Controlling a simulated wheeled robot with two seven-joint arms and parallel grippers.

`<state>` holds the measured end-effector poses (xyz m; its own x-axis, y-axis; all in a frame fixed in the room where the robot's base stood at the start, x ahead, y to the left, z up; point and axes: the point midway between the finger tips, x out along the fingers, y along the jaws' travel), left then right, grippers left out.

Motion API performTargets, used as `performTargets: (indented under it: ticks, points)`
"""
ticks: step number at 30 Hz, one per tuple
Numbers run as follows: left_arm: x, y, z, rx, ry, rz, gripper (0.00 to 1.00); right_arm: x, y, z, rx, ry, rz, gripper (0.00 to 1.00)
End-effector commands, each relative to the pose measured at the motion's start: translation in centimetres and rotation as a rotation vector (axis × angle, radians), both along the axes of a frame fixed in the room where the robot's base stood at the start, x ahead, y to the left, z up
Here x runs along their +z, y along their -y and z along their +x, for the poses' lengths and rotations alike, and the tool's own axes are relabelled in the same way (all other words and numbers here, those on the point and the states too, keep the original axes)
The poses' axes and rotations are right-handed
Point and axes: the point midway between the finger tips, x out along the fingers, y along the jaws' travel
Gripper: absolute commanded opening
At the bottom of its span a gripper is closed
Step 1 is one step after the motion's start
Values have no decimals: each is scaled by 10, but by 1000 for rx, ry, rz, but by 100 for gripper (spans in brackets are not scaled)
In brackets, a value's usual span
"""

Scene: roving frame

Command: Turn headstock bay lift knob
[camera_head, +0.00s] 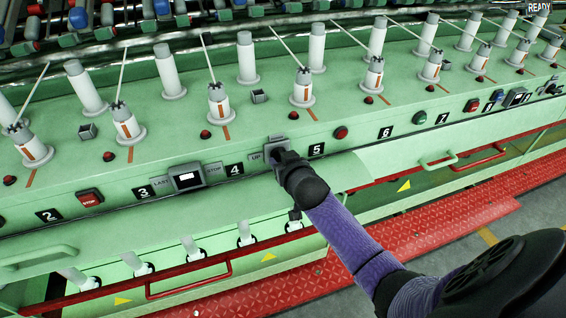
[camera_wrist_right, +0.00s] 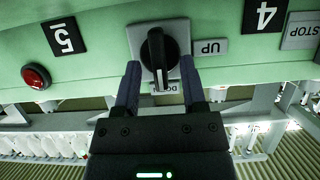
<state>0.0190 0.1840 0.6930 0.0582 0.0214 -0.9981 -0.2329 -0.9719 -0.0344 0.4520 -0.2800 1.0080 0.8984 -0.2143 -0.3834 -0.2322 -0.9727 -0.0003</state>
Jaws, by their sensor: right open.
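The lift knob (camera_wrist_right: 156,48) is a black rotary handle on a grey plate (camera_wrist_right: 174,28) in the right wrist view, which shows the panel upside down. An UP label (camera_wrist_right: 208,47) sits beside it, and a partly hidden label starting with DO shows at the plate's edge. My right gripper (camera_wrist_right: 158,74) is open, with one finger on each side of the knob's handle; I cannot tell whether they touch it. In the head view my right gripper (camera_head: 281,160) covers the knob, between the 4 and 5 labels. My left gripper is out of view.
A red button (camera_wrist_right: 36,76) is near the 5 label, also in the head view (camera_head: 341,132). A STOP switch box (camera_head: 187,178) is left of the 4 label. Rows of white spindles (camera_head: 221,103) stand above the panel. A red rail (camera_head: 190,284) runs below.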

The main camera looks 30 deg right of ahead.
Motion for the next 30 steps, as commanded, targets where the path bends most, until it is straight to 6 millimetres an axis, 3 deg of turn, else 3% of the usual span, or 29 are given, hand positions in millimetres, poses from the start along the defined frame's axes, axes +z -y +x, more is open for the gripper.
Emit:
performTargets:
  ticks: [6,12,14,30]
  points:
    - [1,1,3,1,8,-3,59,1,0,0,0,0,0,51]
    - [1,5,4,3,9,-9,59,0,0,0,0,0,-1,9]
    - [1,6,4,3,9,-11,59,0,0,0,0,0,-1,0]
    - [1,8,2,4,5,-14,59,0,-2,1,0,-17,-71,0]
